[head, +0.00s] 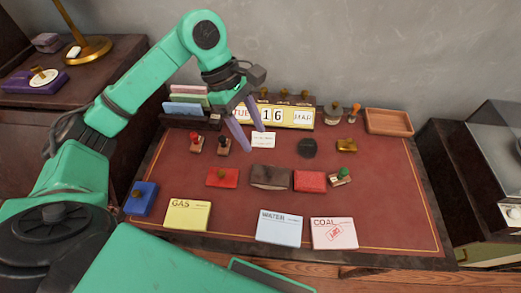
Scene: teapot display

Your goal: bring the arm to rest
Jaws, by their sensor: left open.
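My left arm comes in from the left in the head view and arches over the back left of the desk. My left gripper (249,124) is open, its two purple fingers apart and pointing down. It hangs in front of the calendar (290,115), which reads TUE 16 MAR, and near a small white note (263,140). Nothing shows between the fingers. I cannot tell how far the fingertips are above the red desk top (380,180). My right gripper is not in view.
Letters stand in a rack (190,120) beside my left gripper. Several stamps and pads lie mid-desk, including a red pad (222,177). Cards marked GAS (187,214), WATER (279,226) and COAL (334,233) lie along the front. A tray (389,122) sits back right. The desk's right side is clear.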

